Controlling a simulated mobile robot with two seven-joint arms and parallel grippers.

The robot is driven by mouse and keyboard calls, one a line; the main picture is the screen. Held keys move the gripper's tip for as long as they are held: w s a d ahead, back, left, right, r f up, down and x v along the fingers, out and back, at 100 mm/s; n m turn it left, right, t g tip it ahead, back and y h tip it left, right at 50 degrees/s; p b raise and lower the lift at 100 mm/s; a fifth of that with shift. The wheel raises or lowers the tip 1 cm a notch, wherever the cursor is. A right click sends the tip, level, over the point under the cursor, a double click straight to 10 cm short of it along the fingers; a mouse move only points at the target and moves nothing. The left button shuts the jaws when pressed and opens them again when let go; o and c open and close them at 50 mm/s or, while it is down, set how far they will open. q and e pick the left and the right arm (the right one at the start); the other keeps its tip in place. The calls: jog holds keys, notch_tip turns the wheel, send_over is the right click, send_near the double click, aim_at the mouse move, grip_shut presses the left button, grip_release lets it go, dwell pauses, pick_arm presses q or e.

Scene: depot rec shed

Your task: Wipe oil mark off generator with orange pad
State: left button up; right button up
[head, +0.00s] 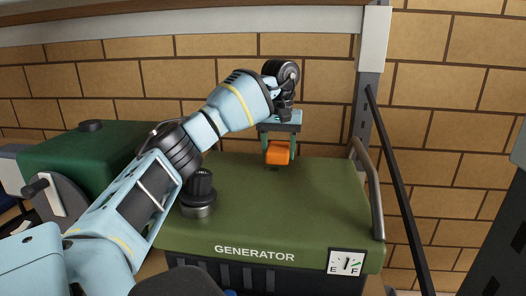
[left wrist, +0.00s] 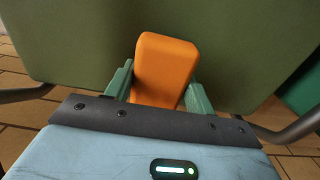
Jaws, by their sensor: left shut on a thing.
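The orange pad (head: 278,153) is held between the green fingers of my left gripper (head: 279,143), over the far part of the generator's top. The gripper points down. The left wrist view also shows the pad (left wrist: 165,65) between the two fingers. The generator (head: 290,205) is olive green with a white label and a fuel gauge on its front. A small dark patch shows just under the pad; I cannot tell whether it is the oil mark or shadow. I cannot tell whether the pad touches the top. My right gripper is out of view.
A black filler cap (head: 199,195) stands up on the generator's left part. A grey bar handle (head: 370,185) runs along its right side. A darker green machine (head: 85,148) stands at the left. A grey post (head: 368,100) and brick wall are behind.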

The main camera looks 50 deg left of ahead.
aim_at(276, 146)
pick_arm(q)
jog(key=shift+w+r, duration=0.2)
jog(key=shift+r, duration=0.1)
jog(key=shift+a+r+p, duration=0.25)
jog(key=shift+r+p, duration=0.2)
jog(key=shift+r, duration=0.35)
jog(key=shift+s+r, duration=0.25)
jog(key=shift+r, duration=0.35)
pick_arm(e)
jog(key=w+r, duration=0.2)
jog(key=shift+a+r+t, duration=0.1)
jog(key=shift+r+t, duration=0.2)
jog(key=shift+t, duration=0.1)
pick_arm(q)
jog(key=shift+a, duration=0.1)
jog(key=shift+s+r+p, duration=0.1)
jog(key=shift+r+p, duration=0.2)
jog(key=shift+r, duration=1.2)
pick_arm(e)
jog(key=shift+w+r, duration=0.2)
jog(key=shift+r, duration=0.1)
